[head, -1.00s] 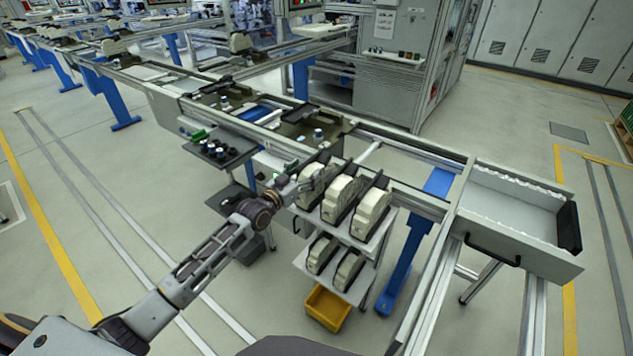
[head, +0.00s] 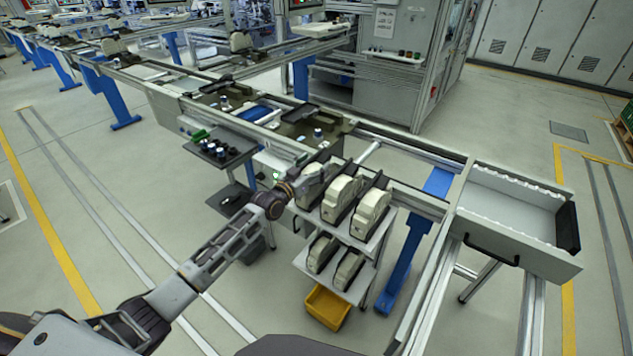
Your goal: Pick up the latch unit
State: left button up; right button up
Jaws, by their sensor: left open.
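Several cream and black latch units stand upright on a two-level rack in the head view. On the top shelf, one latch unit (head: 343,199) is in the middle and another (head: 372,212) is at the right. The leftmost top unit (head: 309,197) is partly hidden by my left gripper. Two more units (head: 321,254) (head: 348,269) stand on the lower shelf. My left gripper (head: 316,176) is open, over or beside the upper part of the leftmost unit; I cannot tell whether it touches. My right gripper is not in view.
A yellow bin (head: 327,308) sits under the rack.

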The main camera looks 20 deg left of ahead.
pick_arm(q)
grip_shut()
jog(key=shift+r, duration=0.1)
dwell(0.4)
jog(key=shift+r, duration=0.1)
jog(key=shift+r, duration=4.9)
